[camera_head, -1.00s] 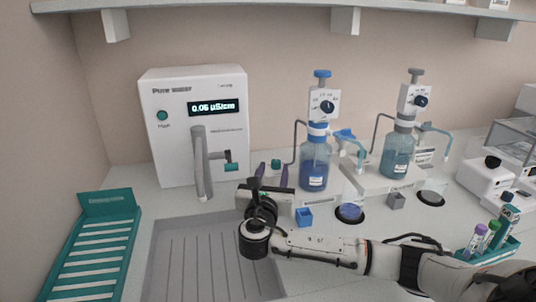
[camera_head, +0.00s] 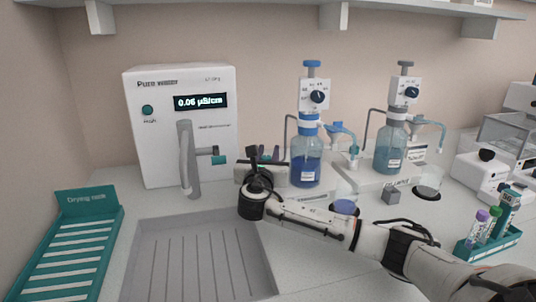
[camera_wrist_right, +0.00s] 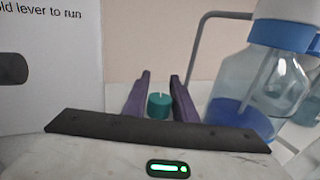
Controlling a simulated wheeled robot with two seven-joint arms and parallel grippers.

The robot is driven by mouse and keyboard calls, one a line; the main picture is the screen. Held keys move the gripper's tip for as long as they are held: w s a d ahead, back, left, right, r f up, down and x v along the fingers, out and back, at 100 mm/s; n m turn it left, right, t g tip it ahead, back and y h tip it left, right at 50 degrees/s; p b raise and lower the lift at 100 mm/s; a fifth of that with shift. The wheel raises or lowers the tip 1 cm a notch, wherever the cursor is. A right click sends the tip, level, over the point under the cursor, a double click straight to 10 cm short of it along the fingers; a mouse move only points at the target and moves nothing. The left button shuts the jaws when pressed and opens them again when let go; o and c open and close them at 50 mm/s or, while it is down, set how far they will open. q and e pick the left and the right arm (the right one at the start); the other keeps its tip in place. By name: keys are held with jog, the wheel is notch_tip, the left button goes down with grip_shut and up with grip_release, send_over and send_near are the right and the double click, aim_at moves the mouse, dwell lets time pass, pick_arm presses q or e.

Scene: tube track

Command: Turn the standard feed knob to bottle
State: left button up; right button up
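A small teal knob (camera_wrist_right: 159,105) shows in the right wrist view, between the two purple fingers of my right gripper (camera_wrist_right: 158,98). The fingers are open, with a gap on each side of the knob. In the head view my right gripper (camera_head: 265,155) is at the left end of the blue bottle's base, and the teal knob (camera_head: 265,160) is mostly hidden by it. The blue-liquid bottle (camera_head: 305,167) stands just right of the gripper, with a black dial knob (camera_head: 317,97) on its white head. I cannot read the knob's markings. My left gripper is not in view.
The white pure water unit (camera_head: 150,110) with its tap stands left of the gripper. A second bottle (camera_head: 389,152) stands to the right. A grey sink tray (camera_head: 200,260) and a teal drying rack (camera_head: 70,250) lie in front left. A teal tube rack (camera_head: 490,245) is at right.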

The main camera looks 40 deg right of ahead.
grip_shut()
jog(key=shift+r+n+t+y+p, duration=0.2)
jog(key=shift+n+t+y+p, duration=0.1)
jog(key=shift+p, duration=0.3)
jog(key=shift+n+t+y+p, duration=0.4)
jog(key=shift+t+p, duration=0.1)
jog(key=shift+p, duration=0.05)
jog(key=shift+w+a+f+n+t+y+p, duration=0.1)
jog(key=shift+w+a+n+t+y+p, duration=0.1)
jog(key=shift+n+t+y, duration=0.15)
jog(key=shift+w+a+f+n+t+y+p, duration=0.1)
jog(key=shift+n+t+y+p, duration=0.15)
jog(key=shift+y, duration=0.2)
jog(key=shift+a, duration=0.1)
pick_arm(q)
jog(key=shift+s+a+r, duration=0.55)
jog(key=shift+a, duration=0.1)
pick_arm(e)
jog(key=shift+f, duration=0.1)
jog(key=shift+o, duration=2.4)
grip_release()
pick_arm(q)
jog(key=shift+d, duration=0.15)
